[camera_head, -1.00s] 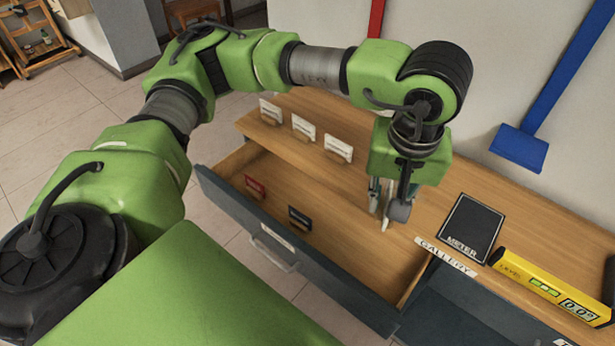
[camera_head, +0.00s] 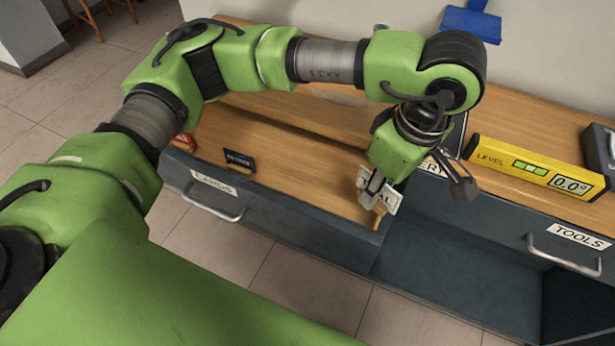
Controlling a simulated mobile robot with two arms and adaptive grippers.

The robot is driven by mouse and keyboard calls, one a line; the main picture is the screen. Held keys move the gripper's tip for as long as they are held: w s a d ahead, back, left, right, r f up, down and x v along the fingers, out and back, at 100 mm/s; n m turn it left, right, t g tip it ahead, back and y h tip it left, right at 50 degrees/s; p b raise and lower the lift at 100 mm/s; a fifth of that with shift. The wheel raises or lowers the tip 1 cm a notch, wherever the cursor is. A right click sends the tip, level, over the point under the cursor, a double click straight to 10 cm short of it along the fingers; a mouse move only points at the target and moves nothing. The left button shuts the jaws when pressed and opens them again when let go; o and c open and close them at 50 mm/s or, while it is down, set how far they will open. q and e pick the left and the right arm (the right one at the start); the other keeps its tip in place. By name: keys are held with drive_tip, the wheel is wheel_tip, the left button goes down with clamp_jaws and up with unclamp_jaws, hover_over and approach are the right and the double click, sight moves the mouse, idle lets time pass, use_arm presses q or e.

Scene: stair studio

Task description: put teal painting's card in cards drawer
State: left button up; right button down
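The teal painting's card (camera_head: 391,200) is white with dark lettering, partly hidden, ending in "AL". It is at the right end of the open cards drawer (camera_head: 300,217), looking tilted, with a small wooden piece below it. I cannot tell whether it rests on the drawer floor. My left gripper (camera_head: 417,192) is open with its fingers spread wide. One finger is in front of the card, seemingly against it, and the other is well to the right, over the drawer unit's edge. My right gripper is not in view.
A black card (camera_head: 239,161) and a red card (camera_head: 186,142) stand in the drawer's left part. A yellow level (camera_head: 535,170) lies on the counter at right. A tools drawer (camera_head: 570,240) is at the right front. The drawer's middle is clear.

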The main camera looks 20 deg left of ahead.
use_arm(q)
drive_tip(key=w+a+f, duration=0.3)
drive_tip(key=a+f, duration=0.1)
drive_tip(key=a, duration=0.2)
hover_over(326, 199)
drive_tip(key=f, duration=0.2)
drive_tip(key=d+f, duration=0.1)
drive_tip(key=shift+s+f, duration=0.25)
drive_tip(key=shift+f, duration=0.15)
drive_tip(key=f, duration=0.3)
drive_tip(key=shift+w+a+f, duration=0.1)
drive_tip(key=shift+a+f, duration=0.2)
drive_tip(key=shift+f, duration=0.05)
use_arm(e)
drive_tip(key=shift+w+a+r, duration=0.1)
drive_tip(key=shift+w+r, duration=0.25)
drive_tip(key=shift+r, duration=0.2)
use_arm(q)
drive_tip(key=shift+b, duration=0.3)
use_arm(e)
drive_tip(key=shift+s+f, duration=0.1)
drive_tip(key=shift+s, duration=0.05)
use_arm(q)
drive_tip(key=shift+f, duration=0.1)
drive_tip(key=o, duration=0.9)
drive_tip(key=shift+o, duration=0.2)
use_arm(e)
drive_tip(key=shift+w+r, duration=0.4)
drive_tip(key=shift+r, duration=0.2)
